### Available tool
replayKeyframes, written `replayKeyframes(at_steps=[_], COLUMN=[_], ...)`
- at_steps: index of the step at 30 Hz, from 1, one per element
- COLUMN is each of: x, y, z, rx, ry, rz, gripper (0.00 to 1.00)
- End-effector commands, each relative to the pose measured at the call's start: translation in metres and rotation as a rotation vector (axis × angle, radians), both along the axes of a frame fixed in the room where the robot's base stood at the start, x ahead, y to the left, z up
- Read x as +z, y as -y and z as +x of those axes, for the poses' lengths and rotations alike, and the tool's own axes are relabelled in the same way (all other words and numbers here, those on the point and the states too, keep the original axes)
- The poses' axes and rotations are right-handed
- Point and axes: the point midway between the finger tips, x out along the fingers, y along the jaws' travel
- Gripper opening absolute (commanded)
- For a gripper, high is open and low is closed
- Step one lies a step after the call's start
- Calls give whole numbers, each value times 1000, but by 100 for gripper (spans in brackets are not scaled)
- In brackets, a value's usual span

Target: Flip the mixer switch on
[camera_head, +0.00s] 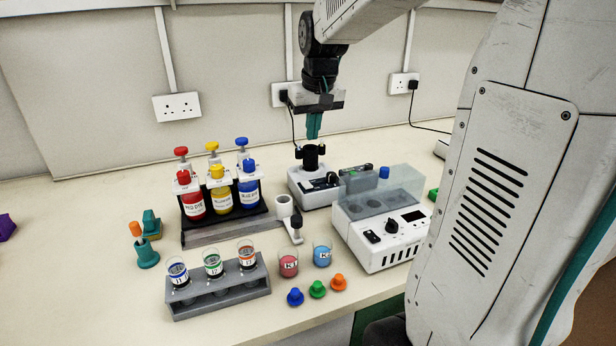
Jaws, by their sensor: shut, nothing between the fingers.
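The mixer (306,192) is a small white box on the bench with a black cup-shaped head (311,157) on top. A dark panel on its front right side seems to carry the switch (331,179); it is too small to tell its position. My gripper (313,137) points down with its teal fingers together and empty. The fingertips appear just above or behind the black head; I cannot tell whether they touch it.
A white block device (377,257) with a clear lid stands right of the mixer. A bottle rack (226,233) with red, yellow and blue dye bottles stands left. A grey rack (220,300) with several vials, two small beakers and coloured caps are in front.

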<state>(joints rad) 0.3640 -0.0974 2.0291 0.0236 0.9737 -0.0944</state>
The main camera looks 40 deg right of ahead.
Motion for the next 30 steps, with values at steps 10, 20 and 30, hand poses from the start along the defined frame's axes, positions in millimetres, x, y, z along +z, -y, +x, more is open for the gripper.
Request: replayKeyframes(at_steps=[10,20,30], x=[-19,-87,-132], y=[0,5,5], z=[4,19,18], rx=[1,1,1], ry=[-3,-5,-1], rz=[1,1,0], gripper=[0,0,0])
